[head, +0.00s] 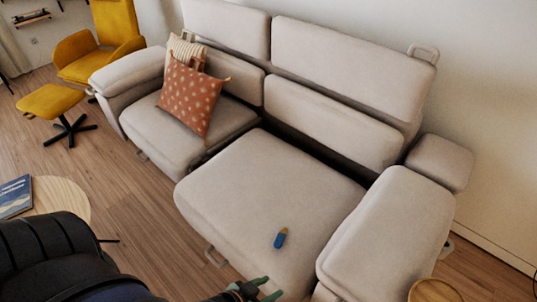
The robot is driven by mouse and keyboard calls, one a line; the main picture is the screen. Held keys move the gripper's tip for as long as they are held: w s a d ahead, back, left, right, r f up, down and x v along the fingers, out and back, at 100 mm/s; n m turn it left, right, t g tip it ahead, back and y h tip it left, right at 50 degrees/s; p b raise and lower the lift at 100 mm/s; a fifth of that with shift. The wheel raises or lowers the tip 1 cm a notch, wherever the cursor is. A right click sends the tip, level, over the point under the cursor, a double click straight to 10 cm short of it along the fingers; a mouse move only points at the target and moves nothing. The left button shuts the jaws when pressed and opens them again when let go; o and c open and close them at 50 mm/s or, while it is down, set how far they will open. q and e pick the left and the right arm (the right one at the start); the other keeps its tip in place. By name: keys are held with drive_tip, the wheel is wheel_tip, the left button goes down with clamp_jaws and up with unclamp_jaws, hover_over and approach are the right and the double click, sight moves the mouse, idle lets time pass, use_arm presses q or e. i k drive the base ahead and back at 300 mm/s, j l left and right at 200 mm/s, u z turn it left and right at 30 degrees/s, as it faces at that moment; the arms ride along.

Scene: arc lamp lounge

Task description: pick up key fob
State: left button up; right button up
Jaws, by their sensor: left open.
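A small blue object with a yellow end, which looks like the key fob (281,238), lies on the front right seat cushion of the beige sofa (270,190). My left gripper (266,289) is at the bottom edge of the head view, with green fingertips. It is open, with nothing seen between its fingers. It is below the fob in the picture and apart from it. Part of this gripper is cut off by the frame edge. My right gripper is not in view.
The sofa's right armrest (390,235) rises beside the seat. Two cushions, one orange-red patterned (194,95), sit on the left seat. A round wooden table (65,197) with a blue book (14,197) is at left. The seat around the fob is clear.

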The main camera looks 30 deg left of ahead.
sight(280, 241)
drive_tip(key=u, duration=0.95)
